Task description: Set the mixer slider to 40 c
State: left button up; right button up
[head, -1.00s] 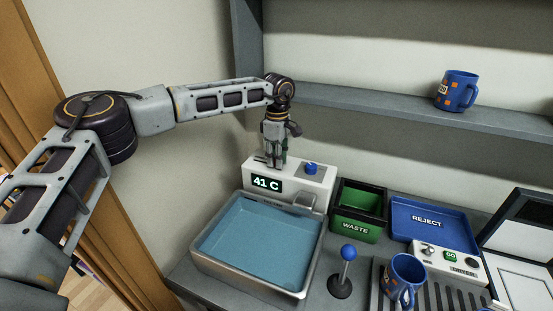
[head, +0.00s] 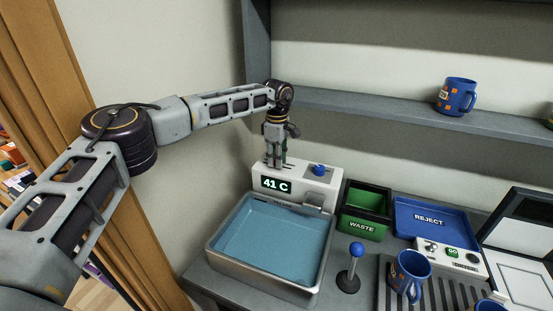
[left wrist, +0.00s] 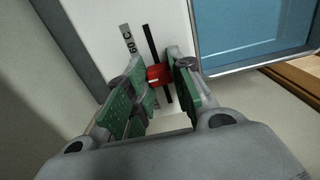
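The mixer is a white box (head: 327,186) behind the basin, and its display (head: 275,184) reads 41 C. In the left wrist view the red slider knob (left wrist: 158,75) sits in a black slot (left wrist: 150,43) beside a scale whose visible mark reads 60 C (left wrist: 128,40). My left gripper (head: 273,163) points down at the left part of the mixer top. The fingers hide part of the slot and scale. My right gripper is not in view.
A water-filled basin (head: 222,252) stands in front of the mixer. A blue knob (head: 319,170) is on the mixer's right. A green WASTE bin (head: 362,227), blue REJECT tray (head: 430,219), blue-topped lever (head: 356,250) and blue mug (head: 408,275) stand to the right. A shelf runs above.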

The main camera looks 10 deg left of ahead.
pick_arm(q)
jog(key=o, duration=0.5)
jog(key=shift+c, duration=0.2)
jog(key=shift+r, duration=1)
notch_tip(320, 180, up, 10)
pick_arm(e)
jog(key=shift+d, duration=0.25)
pick_arm(q)
jog(key=shift+r, duration=0.1)
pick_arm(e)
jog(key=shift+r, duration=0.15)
pick_arm(q)
notch_tip(320, 180, up, 10)
jog(key=p, duration=0.9)
jog(key=shift+f+p, duration=0.25)
jog(key=shift+p, duration=0.05)
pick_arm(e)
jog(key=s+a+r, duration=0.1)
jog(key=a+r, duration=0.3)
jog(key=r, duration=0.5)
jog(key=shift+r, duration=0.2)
